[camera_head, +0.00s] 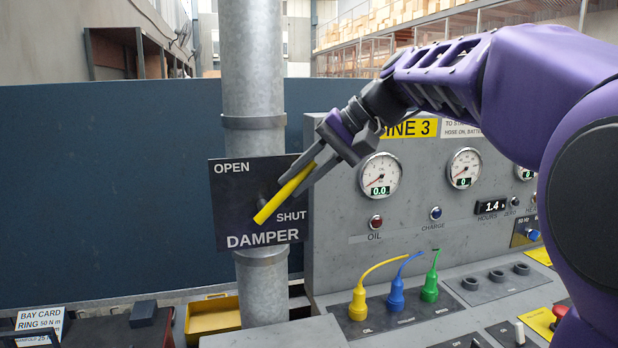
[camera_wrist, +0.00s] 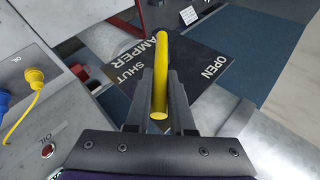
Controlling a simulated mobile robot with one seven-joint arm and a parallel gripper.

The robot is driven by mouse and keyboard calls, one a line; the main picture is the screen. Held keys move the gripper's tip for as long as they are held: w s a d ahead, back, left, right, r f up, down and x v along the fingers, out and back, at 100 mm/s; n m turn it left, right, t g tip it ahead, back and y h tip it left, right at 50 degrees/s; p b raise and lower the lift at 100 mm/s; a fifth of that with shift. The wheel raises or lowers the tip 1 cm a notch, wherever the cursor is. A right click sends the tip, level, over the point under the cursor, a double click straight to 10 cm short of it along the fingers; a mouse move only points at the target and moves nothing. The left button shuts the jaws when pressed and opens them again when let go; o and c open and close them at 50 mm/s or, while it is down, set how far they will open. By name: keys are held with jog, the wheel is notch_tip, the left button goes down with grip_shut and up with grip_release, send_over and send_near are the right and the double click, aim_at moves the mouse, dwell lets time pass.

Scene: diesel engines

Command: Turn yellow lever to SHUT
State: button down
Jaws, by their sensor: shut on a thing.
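The yellow lever (camera_head: 283,193) is mounted on the dark damper plate (camera_head: 232,200), which reads OPEN at upper left, SHUT at right and DAMPER below. The lever lies aslant, one end at lower left and the other at upper right. My gripper (camera_head: 304,178) comes from the upper right and is shut on the lever's upper-right end. In the wrist view the lever (camera_wrist: 161,80) runs between the two fingers of my gripper (camera_wrist: 160,95), with the plate (camera_wrist: 205,68) behind it. The far part of the right finger is partly hidden in the head view.
The plate is fixed to a grey vertical pipe (camera_head: 255,90). Right of it stands a grey engine panel (camera_head: 330,240) with gauges (camera_head: 380,174) and yellow, blue and green plugs (camera_head: 394,298). A yellow bin (camera_head: 212,316) sits low behind. A blue wall (camera_head: 110,200) stands behind the pipe.

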jog(key=shift+w+d+f+m+g+y+b, duration=0.15)
jog(key=shift+d+f+m+y+b, duration=0.25)
jog(key=shift+f+y+b, duration=0.7)
jog(key=shift+w+d+f+m+g+y+b, duration=0.1)
jog(key=shift+d+f+m+y+b, duration=0.5)
jog(key=shift+y+b, duration=0.85)
jog(key=shift+w+d+f+m+g+y+b, duration=0.1)
jog(key=shift+f+m+g+y+b, duration=0.1)
jog(key=shift+f+y+b, duration=1.1)
jog(key=shift+r+y+p, duration=0.25)
jog(key=shift+y+p, duration=0.1)
jog(key=shift+p, duration=0.05)
jog(key=c, duration=0.8)
grip_release()
jog(key=d, duration=0.5)
jog(key=d+p, duration=0.1)
jog(key=d, duration=0.5)
jog(key=s+d+r, duration=0.1)
jog(key=d, duration=0.5)
jog(key=shift+s+d, duration=0.1)
jog(key=shift+d, duration=0.05)
